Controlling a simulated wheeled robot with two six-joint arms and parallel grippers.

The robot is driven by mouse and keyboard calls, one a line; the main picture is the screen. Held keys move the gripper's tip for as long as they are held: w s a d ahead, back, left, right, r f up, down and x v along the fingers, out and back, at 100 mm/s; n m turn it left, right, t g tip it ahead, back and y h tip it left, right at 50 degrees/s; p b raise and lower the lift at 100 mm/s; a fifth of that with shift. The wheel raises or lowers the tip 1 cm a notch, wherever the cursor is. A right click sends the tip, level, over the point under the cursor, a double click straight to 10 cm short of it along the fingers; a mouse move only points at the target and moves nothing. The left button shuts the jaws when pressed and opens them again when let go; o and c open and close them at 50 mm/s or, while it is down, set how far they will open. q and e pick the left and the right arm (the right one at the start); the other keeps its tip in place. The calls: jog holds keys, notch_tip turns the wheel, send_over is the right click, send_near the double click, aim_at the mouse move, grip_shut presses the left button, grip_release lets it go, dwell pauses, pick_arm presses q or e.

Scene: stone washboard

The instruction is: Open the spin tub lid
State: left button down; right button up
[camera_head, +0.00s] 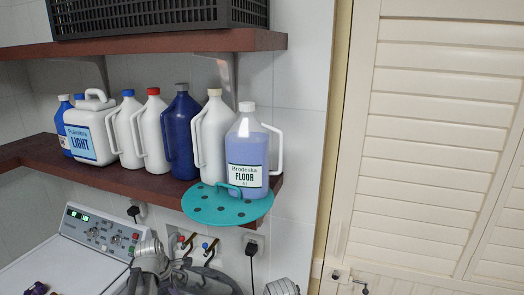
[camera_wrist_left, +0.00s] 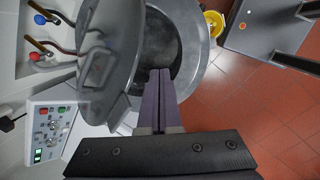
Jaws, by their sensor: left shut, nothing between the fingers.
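In the left wrist view, the spin tub lid (camera_wrist_left: 104,62) is a grey, slightly see-through round lid with a raised square part. It stands tilted up at the left of the round metal tub opening (camera_wrist_left: 190,50). The dark inside of the tub shows beside it. My left gripper (camera_wrist_left: 160,76) is shut and empty, its purple-grey fingertips over the tub opening, close to the lid's lower right edge. I cannot tell whether they touch the lid. Tub and lid are not clear in the head view. My right gripper is not in view.
A white control panel (camera_wrist_left: 50,131) is left of the tub; it also shows in the head view (camera_head: 103,233). Red and blue taps (camera_wrist_left: 42,35) are on the wall. A wooden shelf (camera_head: 95,176) holds several bottles and a teal perforated disc (camera_head: 228,211) overhanging its edge.

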pick_arm(q)
jog(key=s+d+m+g+y, duration=0.1)
jog(key=s+d+m, duration=0.5)
jog(key=m, duration=0.5)
jog(key=s+d+m+g, duration=0.1)
jog(key=s+d+m, duration=0.5)
jog(key=m, duration=0.5)
jog(key=s+d+f+m+b, duration=0.1)
jog(key=d+f+b, duration=0.2)
jog(key=f+b, duration=0.5)
jog(key=s+d+f+m+b, duration=0.1)
jog(key=s+d+f+b, duration=0.1)
jog(key=f+b, duration=0.6)
jog(key=s+d+f+m+y+b, duration=0.1)
jog(key=s+d+f+b, duration=0.1)
jog(key=d+f+b, duration=0.3)
notch_tip(320, 180, down, 3)
jog(key=b, duration=0.3)
jog(key=shift+f+m+g, duration=0.2)
jog(key=shift+m+g, duration=0.1)
jog(key=shift+g, duration=0.1)
jog(key=c, duration=1.6)
grip_release()
jog(key=shift+s+d+f, duration=0.1)
jog(key=shift+d+f, duration=0.05)
jog(key=shift+f, duration=0.05)
